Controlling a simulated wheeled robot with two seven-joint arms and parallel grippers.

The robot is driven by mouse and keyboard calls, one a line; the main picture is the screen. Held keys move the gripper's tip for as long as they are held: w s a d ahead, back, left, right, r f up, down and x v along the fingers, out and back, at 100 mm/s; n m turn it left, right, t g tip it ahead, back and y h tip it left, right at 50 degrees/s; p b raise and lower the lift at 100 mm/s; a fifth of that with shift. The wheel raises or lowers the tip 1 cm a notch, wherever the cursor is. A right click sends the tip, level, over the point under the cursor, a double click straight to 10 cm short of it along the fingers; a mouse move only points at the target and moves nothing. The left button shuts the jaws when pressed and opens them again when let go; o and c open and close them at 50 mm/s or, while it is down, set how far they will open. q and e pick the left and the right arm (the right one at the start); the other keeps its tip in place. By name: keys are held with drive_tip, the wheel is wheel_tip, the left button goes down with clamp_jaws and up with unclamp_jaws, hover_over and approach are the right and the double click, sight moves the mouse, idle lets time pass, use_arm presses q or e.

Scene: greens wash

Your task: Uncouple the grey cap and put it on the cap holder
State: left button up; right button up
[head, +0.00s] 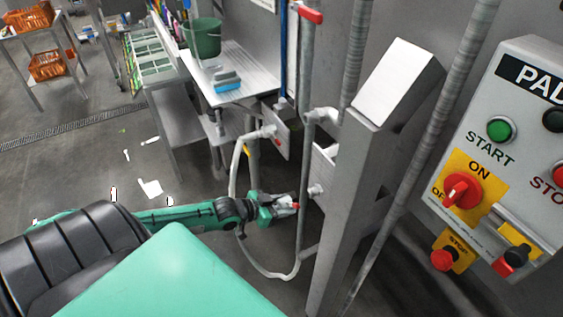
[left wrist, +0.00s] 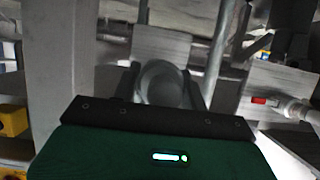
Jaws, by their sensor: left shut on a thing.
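My left gripper (head: 291,206) is low in the middle of the head view, left of the steel post. It is shut on a small light-grey piece with red on it, which looks like the grey cap; the fingers hide most of it. In the left wrist view a round grey thing (left wrist: 163,82) shows just beyond the dark edge of my gripper, in front of a grey plate (left wrist: 160,45). I cannot tell whether it is the cap or a fitting behind it. A pale stub (head: 315,190) sticks out from a plate (head: 325,165) right of the gripper. My right gripper is not in view.
A pale hose (head: 236,165) hangs in a loop below a plate fitting (head: 268,132), close around my left gripper. The steel post (head: 365,165) and control box (head: 510,150) stand right. A bench (head: 240,75) with a green bucket (head: 204,38) stands behind.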

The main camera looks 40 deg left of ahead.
sight(309, 193)
use_arm(q)
drive_tip(key=w, duration=0.1)
drive_tip(key=w+d+b, duration=0.1)
drive_tip(key=w, duration=0.1)
drive_tip(key=w+d, duration=0.1)
drive_tip(key=shift+w, duration=0.4)
drive_tip(key=shift+r, duration=0.1)
drive_tip(key=shift+p, duration=0.45)
idle(1.1)
drive_tip(key=shift+w, duration=0.1)
drive_tip(key=shift+w+d, duration=0.15)
drive_tip(key=shift+w, duration=0.2)
drive_tip(key=shift+w+d+b, duration=0.35)
drive_tip(key=shift+w, duration=0.45)
drive_tip(key=shift+w+d+b, duration=0.35)
drive_tip(key=shift+w, duration=0.4)
